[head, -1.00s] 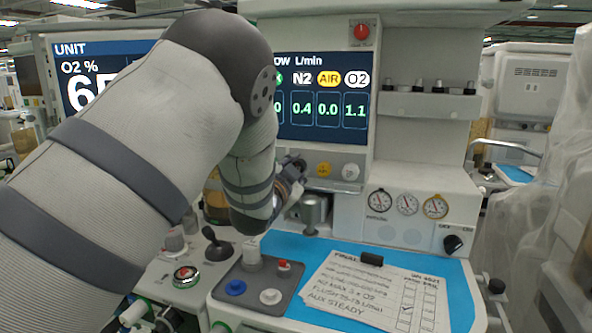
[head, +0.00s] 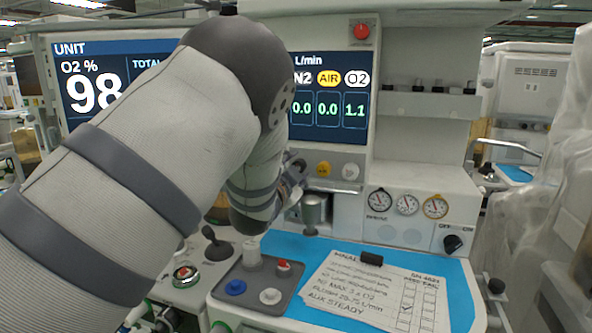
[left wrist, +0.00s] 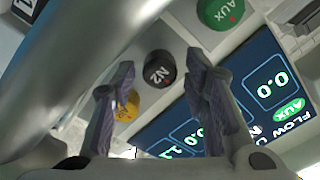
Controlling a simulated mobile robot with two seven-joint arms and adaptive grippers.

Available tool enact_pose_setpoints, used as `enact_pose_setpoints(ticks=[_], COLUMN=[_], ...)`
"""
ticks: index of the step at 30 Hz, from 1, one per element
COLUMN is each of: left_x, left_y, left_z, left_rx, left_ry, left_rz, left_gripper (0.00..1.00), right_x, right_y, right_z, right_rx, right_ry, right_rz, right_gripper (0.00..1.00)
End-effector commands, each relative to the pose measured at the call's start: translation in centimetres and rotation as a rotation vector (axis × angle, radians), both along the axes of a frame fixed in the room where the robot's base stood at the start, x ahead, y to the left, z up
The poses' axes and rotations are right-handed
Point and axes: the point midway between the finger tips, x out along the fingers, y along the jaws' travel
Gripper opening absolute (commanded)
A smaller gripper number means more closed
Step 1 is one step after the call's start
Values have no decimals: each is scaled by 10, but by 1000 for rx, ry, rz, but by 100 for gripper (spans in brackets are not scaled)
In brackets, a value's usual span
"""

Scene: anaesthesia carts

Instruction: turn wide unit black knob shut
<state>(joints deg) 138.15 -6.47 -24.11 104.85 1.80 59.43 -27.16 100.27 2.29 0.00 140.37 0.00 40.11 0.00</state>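The black knob (left wrist: 158,67), marked N2, shows in the left wrist view between a green knob marked AUX (left wrist: 221,10) and a yellow knob (left wrist: 129,106). My left gripper (left wrist: 161,84) is open. Its two fingers stand one on each side of the black knob, with a visible gap to it on both sides. In the head view my left gripper (head: 293,174) is at the knob row, partly behind my forearm, and the black knob is hidden. The wide unit's screen (head: 330,95) reads N2 0.0, AIR 0.0, O2 1.1 and O2 % 98. My right gripper is not in view.
A yellow knob (head: 323,170) and a white knob (head: 350,171) sit right of my gripper. A metal cylinder (head: 315,212) stands below it. A clipboard sheet (head: 375,290) lies on the blue worktop (head: 455,290). A grey pad (head: 255,303) with small knobs is beside it.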

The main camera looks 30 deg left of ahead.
Motion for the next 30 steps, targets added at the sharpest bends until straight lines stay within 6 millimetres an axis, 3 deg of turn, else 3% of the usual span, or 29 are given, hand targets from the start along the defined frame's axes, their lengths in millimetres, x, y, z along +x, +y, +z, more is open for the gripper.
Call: enact_pose_setpoints(ticks=[10,21,25,30], left_x=[-6,-95,-112,-117], left_y=[-2,-23,-27,-28], left_z=[0,0,0,0], left_rx=[-2,0,-1,-1], left_ry=[0,1,0,-2], left_rz=[0,0,1,0], left_gripper=[46,46,46,46], right_x=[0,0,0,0], right_y=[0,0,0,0], right_z=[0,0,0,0], right_rx=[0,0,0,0], right_ry=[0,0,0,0], right_rz=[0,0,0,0], right_gripper=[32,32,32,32])
